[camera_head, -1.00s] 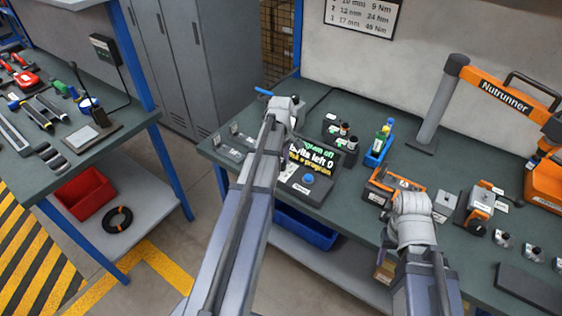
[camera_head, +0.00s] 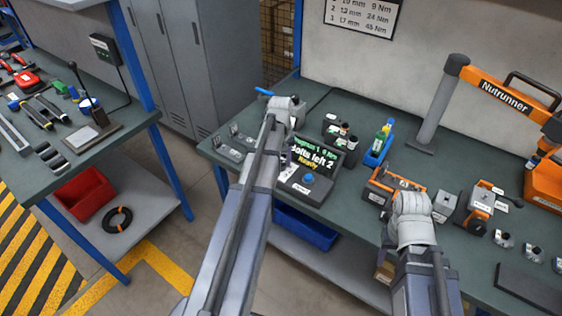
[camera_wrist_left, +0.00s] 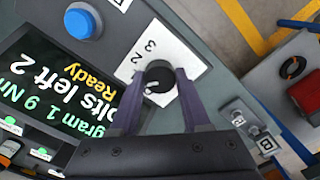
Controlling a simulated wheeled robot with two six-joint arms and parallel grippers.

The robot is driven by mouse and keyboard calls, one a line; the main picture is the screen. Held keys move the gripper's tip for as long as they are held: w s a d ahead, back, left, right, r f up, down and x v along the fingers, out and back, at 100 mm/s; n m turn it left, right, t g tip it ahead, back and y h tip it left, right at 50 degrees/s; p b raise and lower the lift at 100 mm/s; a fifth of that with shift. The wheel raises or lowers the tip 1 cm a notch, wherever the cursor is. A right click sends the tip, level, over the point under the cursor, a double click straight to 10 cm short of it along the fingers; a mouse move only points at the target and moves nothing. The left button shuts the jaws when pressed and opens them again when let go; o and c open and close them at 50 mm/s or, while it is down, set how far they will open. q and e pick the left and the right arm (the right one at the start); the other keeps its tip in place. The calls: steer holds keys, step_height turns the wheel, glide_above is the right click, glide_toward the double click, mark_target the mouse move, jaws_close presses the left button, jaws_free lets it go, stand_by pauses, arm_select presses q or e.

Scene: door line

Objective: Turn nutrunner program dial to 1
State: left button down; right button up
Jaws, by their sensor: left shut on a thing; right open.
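The program dial (camera_wrist_left: 159,77) is a dark round knob on a white plate (camera_wrist_left: 172,47) marked 2 and 3. A third number cannot be seen. My left gripper (camera_wrist_left: 161,84) is shut on the dial, one finger on each side; in the head view its fingers (camera_head: 286,160) are partly hidden by my wrist. The screen (camera_wrist_left: 62,80) beside the dial reads program 1, 9 Nm, bolts left 2, Ready; it also shows in the head view (camera_head: 316,154). My right gripper (camera_head: 411,208) is over the right bench, its fingers hidden behind its wrist.
A blue button (camera_head: 308,179) sits on the panel below the screen. The orange Nutrunner arm (camera_head: 495,85), a blue bottle holder (camera_head: 379,150) and orange-grey fixtures (camera_head: 482,207) stand on the bench (camera_head: 350,222). A tool bench (camera_head: 140,115) is at left.

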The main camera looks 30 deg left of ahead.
mark_target(281, 163)
arm_select(q)
steer(key=shift+m, duration=0.5)
steer(key=shift+c, duration=1.8)
jaws_free()
steer(key=shift+r, duration=0.1)
step_height(281, 163, up, 8)
steer(key=p, duration=0.8)
steer(key=shift+f, duration=0.2)
